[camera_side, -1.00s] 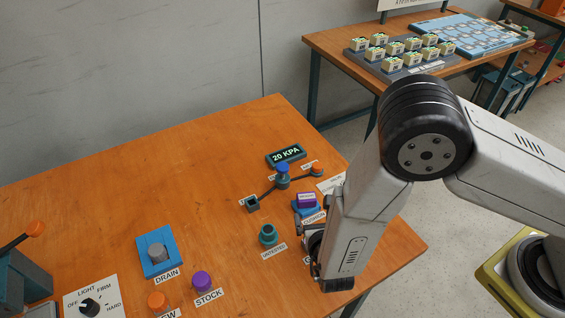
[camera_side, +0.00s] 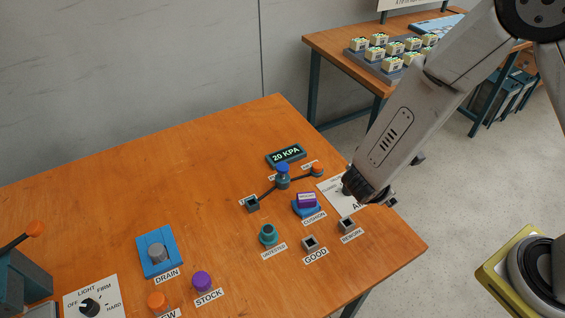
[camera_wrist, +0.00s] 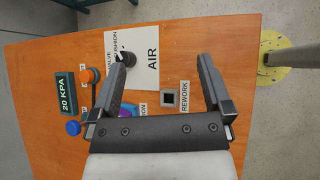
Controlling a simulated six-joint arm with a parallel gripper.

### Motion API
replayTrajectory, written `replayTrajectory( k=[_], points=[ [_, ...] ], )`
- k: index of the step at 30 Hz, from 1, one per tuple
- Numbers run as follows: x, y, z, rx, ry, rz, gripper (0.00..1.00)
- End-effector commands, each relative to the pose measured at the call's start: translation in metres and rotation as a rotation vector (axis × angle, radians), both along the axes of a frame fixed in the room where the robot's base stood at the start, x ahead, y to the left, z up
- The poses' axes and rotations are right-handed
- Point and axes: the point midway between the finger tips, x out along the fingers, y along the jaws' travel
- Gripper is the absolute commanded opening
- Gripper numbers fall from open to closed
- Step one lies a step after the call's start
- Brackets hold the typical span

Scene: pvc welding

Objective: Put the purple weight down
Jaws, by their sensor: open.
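The purple weight (camera_side: 307,199), a small block with a pale label on top, sits on the blue cushion pad (camera_side: 300,210) near the right end of the table. In the wrist view only a sliver of the purple weight (camera_wrist: 123,112) shows beside the left finger, which hides the rest. My gripper (camera_side: 371,192) is to the right of the weight, apart from it, by the white AIR card (camera_side: 334,198).
A dark socket marked REWORK (camera_side: 347,225) and one marked GOOD (camera_side: 310,242) stand in front of the weight. A teal UNTESTED fitting (camera_side: 268,235), a blue-topped post (camera_side: 283,176) and a 20 KPA display (camera_side: 286,155) are close by.

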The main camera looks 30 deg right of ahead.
Motion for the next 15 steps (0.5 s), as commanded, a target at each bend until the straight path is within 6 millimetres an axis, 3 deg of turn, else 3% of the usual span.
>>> replayTrajectory(
  k=[6,15],
  points=[
    [-0.026,-0.023,0.024,0.247,-0.07,-0.404,1.0],
    [-0.043,-0.033,0.057,0.595,-0.261,-0.925,1.0]
  ],
)
